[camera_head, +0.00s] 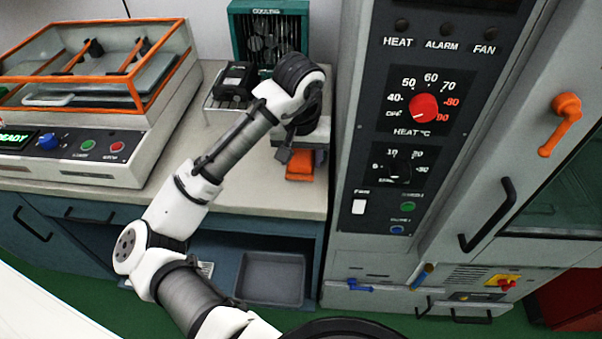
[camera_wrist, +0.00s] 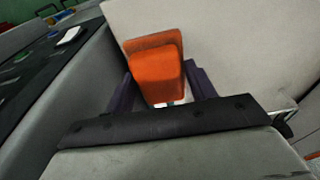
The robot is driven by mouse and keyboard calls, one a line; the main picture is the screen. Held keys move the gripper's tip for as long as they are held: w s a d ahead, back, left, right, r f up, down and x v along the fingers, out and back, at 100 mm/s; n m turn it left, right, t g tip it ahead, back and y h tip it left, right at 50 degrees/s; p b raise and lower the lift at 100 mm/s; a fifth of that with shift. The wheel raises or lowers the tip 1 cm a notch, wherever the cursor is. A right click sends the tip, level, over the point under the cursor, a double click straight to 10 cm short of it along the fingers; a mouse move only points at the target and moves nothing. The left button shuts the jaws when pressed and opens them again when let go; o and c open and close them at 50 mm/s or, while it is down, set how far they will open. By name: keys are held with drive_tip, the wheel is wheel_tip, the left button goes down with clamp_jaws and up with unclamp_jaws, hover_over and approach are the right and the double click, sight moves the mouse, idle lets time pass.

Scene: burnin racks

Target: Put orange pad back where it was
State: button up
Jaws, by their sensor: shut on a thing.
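The orange pad (camera_head: 300,166) is at the right end of the worktop, close to the side of the tall oven cabinet. My gripper (camera_head: 290,155) points down over it from the end of my arm and partly hides it. In the wrist view the orange pad (camera_wrist: 156,72) sits between the two dark fingers of my gripper (camera_wrist: 172,85), which are shut on it. The pale worktop lies behind the pad in that view. I cannot tell whether the pad touches the worktop.
The oven cabinet (camera_head: 345,150) stands right beside my gripper. A green cooling rack (camera_head: 262,12) and a wire stand with a black device (camera_head: 235,82) are behind. An orange-framed machine (camera_head: 80,160) fills the left. The worktop (camera_head: 240,185) is clear in front.

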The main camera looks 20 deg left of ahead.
sight(301, 184)
drive_tip(key=shift+f, duration=2.9)
drive_tip(key=shift+f, duration=0.15)
drive_tip(key=o, duration=1)
drive_tip(key=shift+c, duration=0.2)
drive_tip(key=r, duration=0.4)
drive_tip(key=s+r, duration=0.1)
drive_tip(key=r, duration=0.7)
drive_tip(key=shift+s+d+r, duration=0.15)
drive_tip(key=shift+s+d, duration=0.1)
drive_tip(key=shift+s, duration=0.15)
